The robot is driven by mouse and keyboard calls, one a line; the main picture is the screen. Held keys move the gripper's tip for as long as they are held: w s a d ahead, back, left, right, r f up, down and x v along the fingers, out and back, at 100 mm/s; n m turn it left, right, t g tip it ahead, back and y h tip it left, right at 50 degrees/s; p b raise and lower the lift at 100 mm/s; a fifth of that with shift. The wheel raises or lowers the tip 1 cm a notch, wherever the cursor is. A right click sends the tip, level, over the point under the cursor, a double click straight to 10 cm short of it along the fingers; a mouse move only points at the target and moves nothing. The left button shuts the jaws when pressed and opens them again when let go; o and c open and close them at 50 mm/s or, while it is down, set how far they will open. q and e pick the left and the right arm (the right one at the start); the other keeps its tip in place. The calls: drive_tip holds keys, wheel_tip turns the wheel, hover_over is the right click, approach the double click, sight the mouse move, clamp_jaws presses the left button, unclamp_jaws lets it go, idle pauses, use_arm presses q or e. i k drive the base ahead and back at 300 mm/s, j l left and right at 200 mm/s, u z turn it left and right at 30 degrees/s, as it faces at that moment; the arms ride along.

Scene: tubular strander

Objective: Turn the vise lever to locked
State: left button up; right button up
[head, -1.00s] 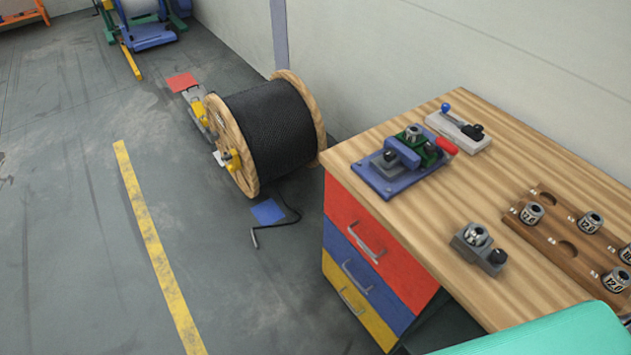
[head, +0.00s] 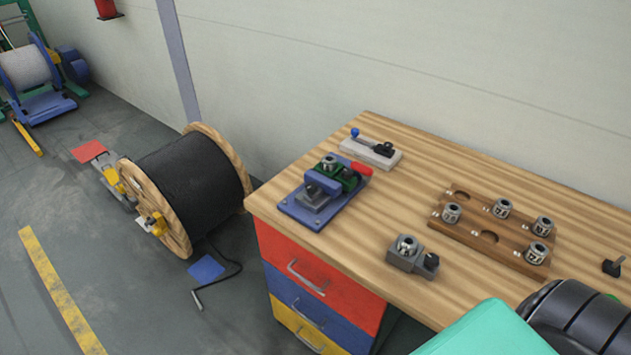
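The vise (head: 318,196) sits on a blue base plate near the back left corner of the wooden workbench (head: 375,140). It has a blue jaw block, a green part holding a metal ring, and a red-handled lever (head: 361,169) at its right side, pointing right. Behind it stands a pale block (head: 371,153) with a blue-knobbed lever and a black clamp. No gripper fingers show; only a teal and black part of my own arm fills the lower right corner, well away from the vise.
A wooden rack (head: 490,238) with several metal dies lies on the right of the bench. A grey fixture (head: 411,257) with a black knob stands near the front edge. Coloured drawers (head: 318,278) are below. A cable reel (head: 190,185) stands on the floor at left.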

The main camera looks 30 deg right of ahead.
sight(365, 172)
drive_tip(key=z, duration=0.95)
